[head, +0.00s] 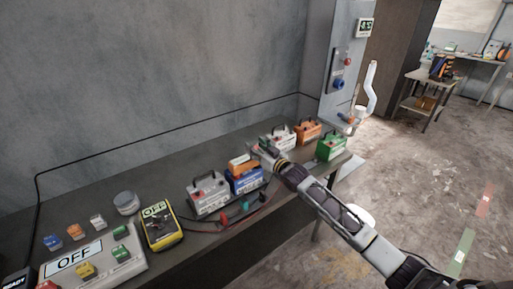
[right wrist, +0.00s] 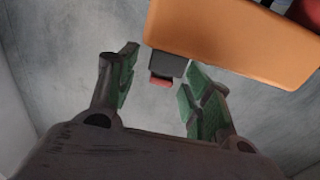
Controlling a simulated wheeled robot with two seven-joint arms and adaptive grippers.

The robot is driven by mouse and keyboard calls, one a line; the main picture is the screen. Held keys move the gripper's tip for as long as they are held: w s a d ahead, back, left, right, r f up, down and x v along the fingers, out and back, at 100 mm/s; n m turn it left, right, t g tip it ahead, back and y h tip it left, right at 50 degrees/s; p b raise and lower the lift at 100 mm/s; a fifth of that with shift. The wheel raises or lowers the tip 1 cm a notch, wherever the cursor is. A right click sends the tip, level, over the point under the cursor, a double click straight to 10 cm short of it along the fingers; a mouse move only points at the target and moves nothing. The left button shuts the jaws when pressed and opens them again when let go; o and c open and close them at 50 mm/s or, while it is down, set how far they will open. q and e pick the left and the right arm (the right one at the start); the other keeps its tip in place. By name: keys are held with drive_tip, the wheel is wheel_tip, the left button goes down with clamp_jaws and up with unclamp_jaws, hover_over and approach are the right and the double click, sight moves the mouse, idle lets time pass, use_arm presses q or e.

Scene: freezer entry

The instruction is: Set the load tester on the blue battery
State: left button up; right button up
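The load tester looks to be the orange block (head: 240,163) on top of the blue battery (head: 246,182) on the bench. My right gripper (head: 266,151) is just to the right of the orange block, near the white battery (head: 283,134). In the right wrist view, an orange body (right wrist: 235,38) fills the upper right. A dark stub with a red end (right wrist: 163,70) shows below its left edge. My right gripper's green-padded fingers (right wrist: 158,90) are spread, with nothing clamped between them. Whether a finger touches the stub I cannot tell. My left gripper is not in view.
A grey battery (head: 208,193) stands left of the blue one. Orange (head: 307,132) and green (head: 331,147) batteries stand to the right. Red and black leads lie in front, beside a yellow meter (head: 161,225). A switch panel (head: 95,262) is at the near left.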

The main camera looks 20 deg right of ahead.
drive_tip(key=shift+f, duration=0.1)
drive_tip(key=shift+f, duration=0.15)
drive_tip(key=v, duration=1.2)
idle(0.8)
idle(1.0)
